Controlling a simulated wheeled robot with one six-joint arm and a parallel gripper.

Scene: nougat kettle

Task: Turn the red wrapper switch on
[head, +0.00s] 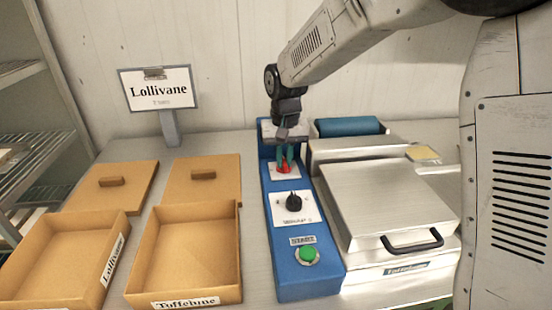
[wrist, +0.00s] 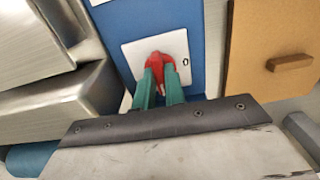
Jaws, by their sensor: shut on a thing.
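The red wrapper switch (head: 285,168) sits on a white plate (head: 274,174) near the far end of a blue control panel (head: 274,237). In the wrist view the red switch (wrist: 157,60) shows on its white plate (wrist: 134,50), with a small dark mark at the plate's edge. My gripper (head: 286,160) reaches down to the switch from above. Its green fingers (wrist: 158,80) are shut on the red switch, covering part of it. I cannot tell from these views whether the switch is on or off.
A black knob (head: 294,202) and a green start button (head: 307,254) sit nearer on the panel. A metal machine with a handled lid (head: 389,205) stands to the right. Cardboard boxes (head: 187,255) and lids (head: 203,182) lie left. A Lollivane sign (head: 158,90) stands behind.

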